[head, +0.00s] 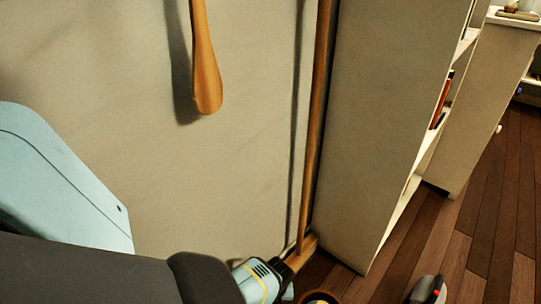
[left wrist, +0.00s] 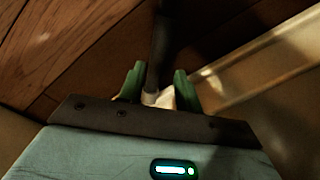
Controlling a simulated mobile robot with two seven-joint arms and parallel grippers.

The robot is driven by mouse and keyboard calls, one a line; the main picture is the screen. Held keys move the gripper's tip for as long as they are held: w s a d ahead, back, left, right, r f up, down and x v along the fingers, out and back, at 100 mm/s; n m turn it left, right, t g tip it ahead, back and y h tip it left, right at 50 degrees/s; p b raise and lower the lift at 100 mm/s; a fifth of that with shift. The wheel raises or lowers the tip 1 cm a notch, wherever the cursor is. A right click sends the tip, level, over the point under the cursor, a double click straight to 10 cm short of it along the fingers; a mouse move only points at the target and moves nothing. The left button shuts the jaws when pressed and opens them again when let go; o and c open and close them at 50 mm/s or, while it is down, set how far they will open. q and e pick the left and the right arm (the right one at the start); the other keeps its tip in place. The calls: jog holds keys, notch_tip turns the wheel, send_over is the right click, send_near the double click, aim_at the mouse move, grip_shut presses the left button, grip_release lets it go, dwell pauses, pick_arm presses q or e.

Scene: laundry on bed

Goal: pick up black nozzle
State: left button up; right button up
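The black nozzle (left wrist: 161,42) is a dark, narrow upright shape in the left wrist view, entering from the top edge. Its near end lies between the two green fingers of my left gripper (left wrist: 158,86). The fingers stand apart on either side of it, with a gap visible on each side. A whitish piece (left wrist: 157,98) shows between the finger bases. In the head view my left gripper (head: 285,266) is low, near the wall's foot; the nozzle cannot be made out clearly there. My right gripper is not recognizable in either view.
A wooden pole (head: 316,130) leans in the corner beside a pale shelf unit (head: 375,120). A wooden shoehorn-like piece (head: 206,70) hangs on the wall. A grey object with a red spot (head: 427,290) is at the bottom edge. Wooden floor (head: 470,240) is clear at right.

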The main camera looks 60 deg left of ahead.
pick_arm(q)
notch_tip(320, 180, down, 4)
jog(key=b, duration=0.4)
jog(key=shift+s+f+b, duration=0.1)
jog(key=shift+f+b, duration=0.3)
jog(key=shift+f, duration=0.15)
pick_arm(e)
jog(key=x, duration=0.3)
jog(key=shift+w+d+f, duration=0.15)
jog(key=shift+w+f, duration=0.1)
jog(key=shift+w, duration=0.05)
jog(key=shift+s, duration=0.1)
pick_arm(q)
jog(key=shift+c, duration=0.2)
grip_shut()
pick_arm(e)
jog(key=shift+s, duration=0.4)
